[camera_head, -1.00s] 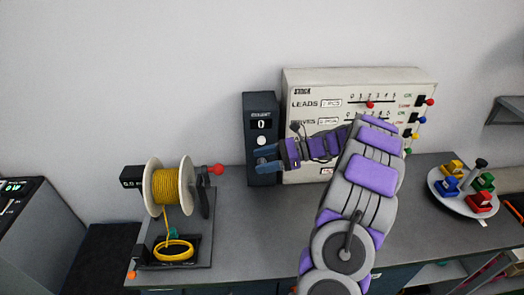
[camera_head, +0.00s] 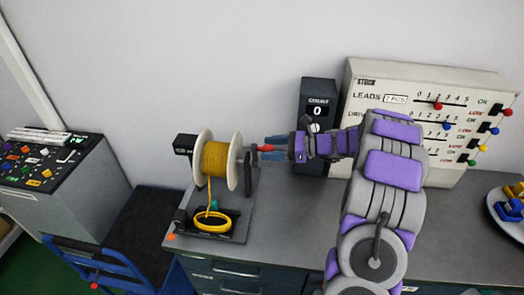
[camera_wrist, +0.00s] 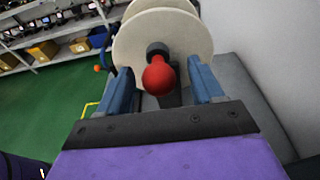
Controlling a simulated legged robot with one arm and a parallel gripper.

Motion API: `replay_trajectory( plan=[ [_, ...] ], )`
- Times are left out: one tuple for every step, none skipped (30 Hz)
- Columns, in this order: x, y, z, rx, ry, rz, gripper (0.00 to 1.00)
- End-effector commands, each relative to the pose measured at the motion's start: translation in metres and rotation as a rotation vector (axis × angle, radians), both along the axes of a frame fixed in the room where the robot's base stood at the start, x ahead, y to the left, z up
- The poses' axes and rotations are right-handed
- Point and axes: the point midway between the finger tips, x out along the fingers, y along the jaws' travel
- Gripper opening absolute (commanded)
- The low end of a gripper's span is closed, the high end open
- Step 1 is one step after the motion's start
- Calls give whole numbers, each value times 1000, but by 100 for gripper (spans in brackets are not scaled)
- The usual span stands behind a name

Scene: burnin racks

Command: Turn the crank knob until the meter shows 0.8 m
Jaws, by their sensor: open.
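The red crank knob (camera_head: 265,147) sticks out from the right side of a spool (camera_head: 234,160) with white flanges and yellow cable. It also shows in the wrist view (camera_wrist: 159,77), facing me. My gripper (camera_head: 274,148) is open, its blue fingers on either side of the knob, with gaps visible in the wrist view (camera_wrist: 168,88). The meter (camera_head: 184,145) is a small black box left of the spool; its reading is too small to make out. A loop of yellow cable (camera_head: 212,228) lies on the dark base below the spool.
A black box reading 0 (camera_head: 317,90) stands behind my gripper, beside a cream STOCK panel (camera_head: 372,75) with coloured knobs. A grey console (camera_head: 85,185) and a blue cart (camera_head: 70,245) are at left.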

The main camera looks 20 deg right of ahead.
Motion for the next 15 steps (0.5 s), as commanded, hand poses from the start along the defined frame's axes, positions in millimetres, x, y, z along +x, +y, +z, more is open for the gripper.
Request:
replay_trajectory(
  plan=[
    [4, 7, -3, 0, 3, 2, 66],
    [6, 10, -4, 1, 2, 1, 66],
    [9, 14, -5, 3, 2, 1, 66],
    [11, 16, -6, 4, 2, 1, 66],
    [13, 17, -6, 4, 1, 1, 66],
    [15, 19, -7, 5, 2, 2, 66],
    [16, 20, -8, 6, 2, 2, 66],
    [17, 21, -8, 6, 2, 2, 66],
    [18, 23, -8, 7, 2, 1, 66],
    [19, 24, -8, 8, 1, 0, 66],
    [20, 24, -9, 8, 1, 0, 66],
    [20, 25, -9, 8, 1, 0, 66],
    [20, 25, -9, 8, 1, 0, 66],
    [20, 25, -9, 8, 1, 0, 66],
    [20, 26, -9, 8, 1, 0, 66]
  ],
)
